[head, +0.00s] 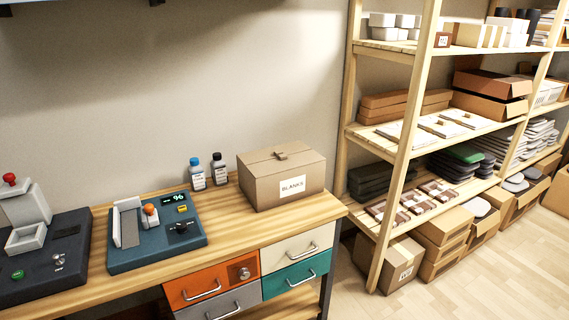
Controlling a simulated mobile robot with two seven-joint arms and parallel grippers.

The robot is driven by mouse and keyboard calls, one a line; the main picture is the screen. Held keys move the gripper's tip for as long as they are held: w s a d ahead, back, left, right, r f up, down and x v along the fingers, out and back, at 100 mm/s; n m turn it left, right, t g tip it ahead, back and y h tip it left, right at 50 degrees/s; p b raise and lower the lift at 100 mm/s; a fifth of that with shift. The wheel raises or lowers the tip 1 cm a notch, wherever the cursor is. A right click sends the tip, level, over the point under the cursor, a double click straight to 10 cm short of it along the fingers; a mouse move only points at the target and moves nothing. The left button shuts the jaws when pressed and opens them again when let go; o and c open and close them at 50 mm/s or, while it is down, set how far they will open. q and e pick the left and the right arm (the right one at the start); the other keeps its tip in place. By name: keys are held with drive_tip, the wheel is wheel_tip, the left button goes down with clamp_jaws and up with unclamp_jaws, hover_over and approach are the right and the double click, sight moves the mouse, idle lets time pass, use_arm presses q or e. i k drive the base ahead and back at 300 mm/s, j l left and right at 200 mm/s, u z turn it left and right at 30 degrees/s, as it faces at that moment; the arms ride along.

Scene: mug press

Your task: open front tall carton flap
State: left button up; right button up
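A brown cardboard carton (282,179) with a white "BLANKS" label (292,187) stands upright on the right end of the wooden workbench. Its top looks closed, with a seam across it and a small darker tab (281,151) near the middle. I cannot tell from this view which flap is the front tall one. Neither of my grippers is in the head view.
Two small bottles (220,169) stand left of the carton. A blue device (156,234) and a dark press (40,245) occupy the bench (240,226) further left. Drawers (287,254) sit below. A wooden shelf rack (408,130) stands at right, with clear floor (510,255) in front.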

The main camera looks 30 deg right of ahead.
sight(283, 162)
drive_tip(key=u, duration=0.55)
drive_tip(key=l+u, duration=0.9)
drive_tip(key=k+l+u, duration=0.2)
drive_tip(key=l, duration=0.2)
drive_tip(key=k+l+u, duration=0.1)
drive_tip(key=l+u, duration=0.15)
drive_tip(key=k+l, duration=0.15)
drive_tip(key=l, duration=0.2)
drive_tip(key=k+l+u, duration=0.1)
drive_tip(key=l, duration=0.2)
drive_tip(key=k+l, duration=0.15)
drive_tip(key=l, duration=0.15)
drive_tip(key=l+u, duration=0.05)
